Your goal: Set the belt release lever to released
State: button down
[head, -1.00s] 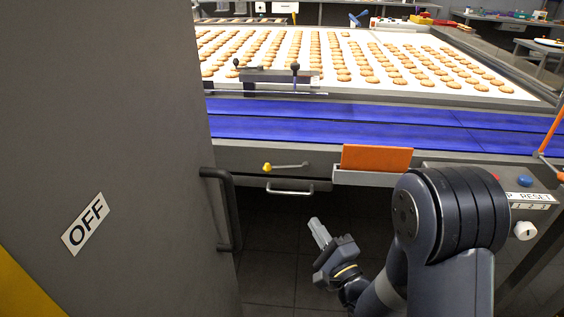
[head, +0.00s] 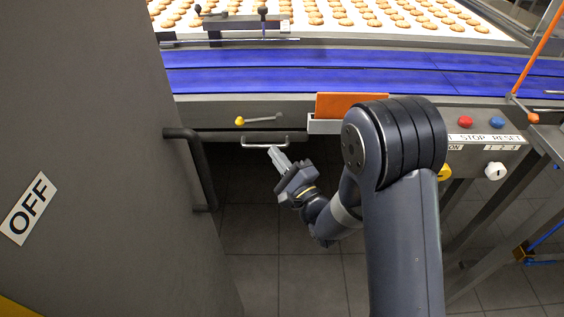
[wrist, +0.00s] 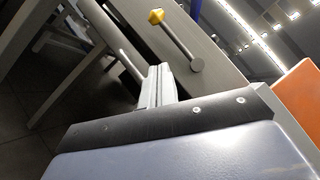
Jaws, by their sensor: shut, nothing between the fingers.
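The belt release lever (head: 261,119) is a thin grey rod with a yellow knob on the grey front panel below the blue belt. In the head view it lies nearly level, its knob at the left and its round grey pivot at the right. It also shows in the wrist view (wrist: 178,42), knob at upper left. My gripper (head: 274,152) is shut and empty, its fingers pointing up and left, below the lever and close to the drawer handle. In the wrist view the closed fingers (wrist: 158,78) are apart from the lever.
A silver drawer handle (head: 278,142) juts out just below the lever. An orange plate (head: 345,104) stands right of it. A grey door marked OFF (head: 95,140), with a dark handle (head: 193,165), fills the left. Red and blue buttons (head: 480,121) and a white knob (head: 495,171) are at right.

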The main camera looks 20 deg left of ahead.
aim_at(259, 120)
jog(key=a+r, duration=0.1)
jog(key=a, duration=0.1)
jog(key=w+a+r, duration=0.1)
jog(key=a, duration=0.2)
jog(key=w+a+r, duration=0.1)
jog(key=a, duration=0.1)
jog(key=shift+w+a, duration=0.15)
jog(key=shift+w, duration=0.05)
jog(key=shift+a+b, duration=0.1)
jog(key=shift+b, duration=0.25)
